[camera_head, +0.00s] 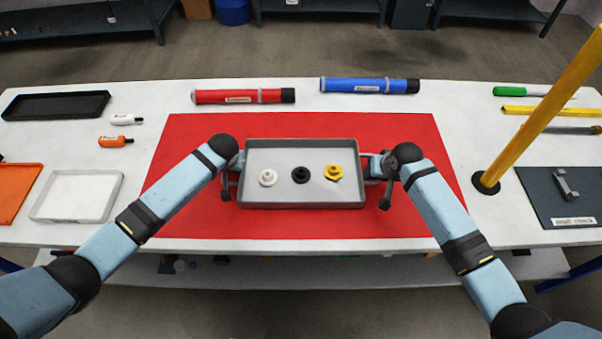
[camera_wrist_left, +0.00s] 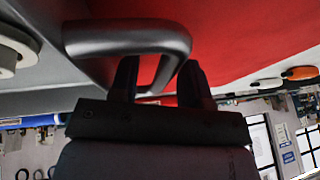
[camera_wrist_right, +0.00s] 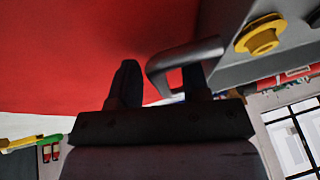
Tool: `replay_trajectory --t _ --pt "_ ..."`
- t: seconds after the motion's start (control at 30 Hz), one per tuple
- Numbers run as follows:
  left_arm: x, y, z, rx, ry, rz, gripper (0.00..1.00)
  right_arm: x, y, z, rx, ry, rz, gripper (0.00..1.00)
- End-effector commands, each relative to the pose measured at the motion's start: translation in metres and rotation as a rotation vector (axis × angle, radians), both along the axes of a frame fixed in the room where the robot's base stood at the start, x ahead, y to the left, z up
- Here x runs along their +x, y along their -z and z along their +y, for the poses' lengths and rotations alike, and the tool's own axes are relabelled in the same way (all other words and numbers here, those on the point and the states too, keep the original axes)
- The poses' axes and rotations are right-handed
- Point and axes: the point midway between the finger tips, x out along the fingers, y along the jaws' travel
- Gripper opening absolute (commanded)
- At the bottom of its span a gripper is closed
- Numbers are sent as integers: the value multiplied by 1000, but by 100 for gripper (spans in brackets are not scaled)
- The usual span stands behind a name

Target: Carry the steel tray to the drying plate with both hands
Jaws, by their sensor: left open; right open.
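The steel tray (camera_head: 255,190) sits on the red mat (camera_head: 300,225) in the middle of the table, with a white part (camera_head: 267,177), a black part (camera_head: 300,175) and a yellow part (camera_head: 333,173) in it. My left gripper (camera_head: 235,172) is at the tray's left end. In the left wrist view its open fingers stand on either side of the tray's grey handle (camera_wrist_left: 130,38). My right gripper (camera_head: 378,170) is at the right end. In the right wrist view its open fingers straddle the other handle (camera_wrist_right: 185,56). I cannot tell which plate is the drying plate.
A red tube (camera_head: 240,97) and a blue tube (camera_head: 365,86) lie behind the mat. A yellow post (camera_head: 535,110) rises right of it. A dark plate (camera_head: 545,200) lies far right. A white tray (camera_head: 75,195) and a black tray (camera_head: 55,105) are at left.

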Motion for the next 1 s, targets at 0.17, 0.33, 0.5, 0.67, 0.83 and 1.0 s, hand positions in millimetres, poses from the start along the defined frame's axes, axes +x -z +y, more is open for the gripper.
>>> replay_trajectory --t 0.17,0.33,0.5,0.67,0.83,1.0 --pt "0 0 0 0 0 0 20 0 0 0 0 0 0 20" --pt "0 0 0 0 0 0 0 0 0 0 0 0 0 0" --pt "0 0 0 0 0 0 0 0 0 0 0 0 1 0" --pt "0 -2 0 0 -1 -1 0 0 -2 0 1 0 -1 0" --pt "0 -11 0 0 -1 -1 0 0 -11 0 1 0 -1 0" --pt "0 -27 0 0 -1 -1 0 0 -27 0 0 0 -1 0"
